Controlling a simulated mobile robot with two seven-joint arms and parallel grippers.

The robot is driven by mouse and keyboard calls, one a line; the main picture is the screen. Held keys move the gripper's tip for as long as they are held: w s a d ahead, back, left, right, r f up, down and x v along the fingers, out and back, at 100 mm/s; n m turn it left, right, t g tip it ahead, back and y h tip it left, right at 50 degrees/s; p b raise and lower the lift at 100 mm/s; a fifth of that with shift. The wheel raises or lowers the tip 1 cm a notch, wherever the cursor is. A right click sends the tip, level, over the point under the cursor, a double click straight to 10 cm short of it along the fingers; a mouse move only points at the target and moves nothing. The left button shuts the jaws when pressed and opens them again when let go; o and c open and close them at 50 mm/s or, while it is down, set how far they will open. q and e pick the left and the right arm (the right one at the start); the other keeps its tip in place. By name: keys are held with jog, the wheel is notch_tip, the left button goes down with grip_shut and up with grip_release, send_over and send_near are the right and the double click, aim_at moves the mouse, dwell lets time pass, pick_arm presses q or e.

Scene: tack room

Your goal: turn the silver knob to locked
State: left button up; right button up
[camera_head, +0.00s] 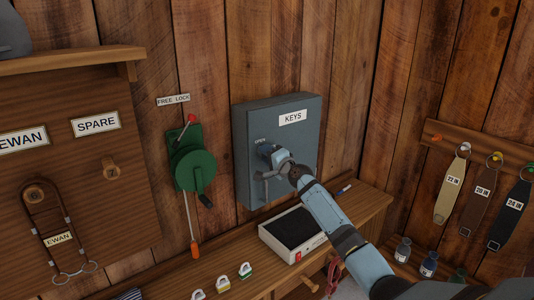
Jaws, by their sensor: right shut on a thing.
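A grey key cabinet (240,118) with a KEYS label is fixed to the plank wall. Its silver knob (263,175) is on the front door, toward the left side, under a small OPEN mark (260,140). My right gripper (270,163) is at the door front and shut on the knob, with the arm coming in from the lower right. The gripper covers much of the knob, so its pointing direction and any locked mark cannot be made out. The cabinet door looks closed. My left gripper is not in view.
A green crank reel (193,165) hangs left of the cabinet, under a FREE LOCK label (173,99). Below are a white-rimmed box (268,240) and several small padlocks (223,284) on the wooden shelf (365,208). Straps (453,190) hang from pegs at right.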

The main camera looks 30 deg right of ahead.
jog(key=shift+m, duration=0.5)
jog(key=o, duration=0.9)
jog(key=s, duration=0.9)
jog(key=s+d+f, duration=0.1)
jog(key=s, duration=0.3)
jog(key=shift+s, duration=0.4)
jog(key=s+a+f+n+g+p, duration=0.1)
jog(key=s+a+f+n+g, duration=0.15)
jog(key=s+a+f, duration=0.35)
jog(key=s+a+f+n+g, duration=0.1)
jog(key=a+f+n, duration=0.25)
jog(key=f, duration=0.45)
jog(key=s+a+f+n+g+p, duration=0.1)
jog(key=s+a+f+n, duration=0.3)
jog(key=s+a, duration=0.3)
jog(key=s+a+f+n+g+y, duration=0.1)
jog(key=s+a+f+n+g, duration=0.1)
jog(key=s+a+f+n, duration=0.2)
jog(key=s+a+f+n+g+p, duration=0.1)
jog(key=s+a+f+n, duration=0.3)
jog(key=s+a, duration=0.7)
jog(key=shift+s+f+y+p, duration=0.1)
jog(key=shift+s+f, duration=0.3)
jog(key=shift+s, duration=0.55)
jog(key=shift+s+f+y+p, duration=0.15)
jog(key=shift+s+f, duration=0.3)
jog(key=shift+s, duration=0.5)
jog(key=shift+s+f+y+p, duration=0.1)
jog(key=shift+s+f, duration=0.3)
jog(key=shift+s, duration=0.55)
